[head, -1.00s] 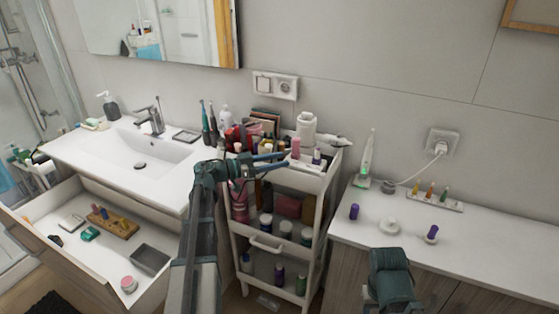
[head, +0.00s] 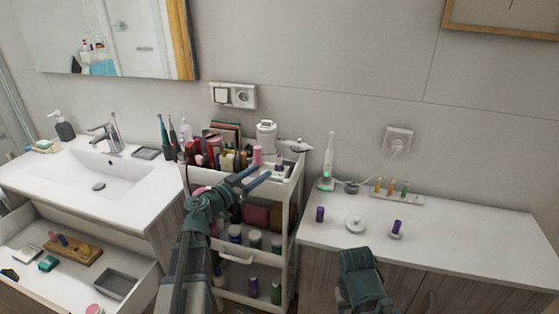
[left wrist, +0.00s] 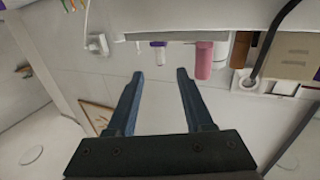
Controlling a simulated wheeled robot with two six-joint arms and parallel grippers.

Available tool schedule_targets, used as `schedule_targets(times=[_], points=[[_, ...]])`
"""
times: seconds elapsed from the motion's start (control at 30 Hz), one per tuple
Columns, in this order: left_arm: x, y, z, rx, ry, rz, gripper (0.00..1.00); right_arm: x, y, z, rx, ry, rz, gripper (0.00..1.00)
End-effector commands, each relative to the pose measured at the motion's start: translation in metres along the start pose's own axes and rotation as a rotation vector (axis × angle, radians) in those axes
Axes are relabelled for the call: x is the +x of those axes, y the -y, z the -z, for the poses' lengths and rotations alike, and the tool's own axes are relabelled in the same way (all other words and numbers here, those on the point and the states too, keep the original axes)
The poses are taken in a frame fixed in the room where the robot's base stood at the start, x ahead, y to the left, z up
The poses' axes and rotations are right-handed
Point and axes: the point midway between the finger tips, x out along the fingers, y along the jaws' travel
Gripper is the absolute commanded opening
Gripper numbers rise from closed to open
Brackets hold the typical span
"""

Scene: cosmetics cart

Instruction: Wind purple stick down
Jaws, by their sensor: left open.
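A small stick with a purple lower part and pale top (left wrist: 158,52) stands on the cart's white top ledge beside a pink cylinder (left wrist: 204,60). The left wrist view shows them upside down; the stick also shows in the head view (head: 279,161). My left gripper (head: 265,171) is open and empty over the front of the cart top. In the left wrist view its fingers (left wrist: 160,74) are apart, with the stick beyond the gap, not touched. Two more purple pieces, one upright (head: 320,214) and one tilted with a pale base (head: 396,229), are on the right counter. My right gripper's fingers are out of view.
The white cart (head: 236,257) is crowded with bottles and tubes. The right counter (head: 470,240) holds a round white dish (head: 355,224), a toothbrush on its charger (head: 328,165) and a small rack (head: 402,197). An open drawer (head: 140,262) juts out at the left.

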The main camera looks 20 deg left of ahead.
Motion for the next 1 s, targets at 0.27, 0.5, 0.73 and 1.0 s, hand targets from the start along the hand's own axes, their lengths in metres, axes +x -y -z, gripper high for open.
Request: schedule_targets(times=[0.27,0.5,0.73,1.0], points=[[0.061,0.002,0.0,0.0,0.0,-0.003,0.52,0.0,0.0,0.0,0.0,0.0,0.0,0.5],[0.093,0.001,0.0,0.0,0.0,-0.002,0.52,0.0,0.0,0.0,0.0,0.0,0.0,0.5],[0.104,0.0,0.0,0.0,0.0,-0.001,0.52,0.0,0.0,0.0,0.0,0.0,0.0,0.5],[0.104,0.0,0.0,0.0,0.0,-0.001,0.52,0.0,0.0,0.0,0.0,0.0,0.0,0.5]])
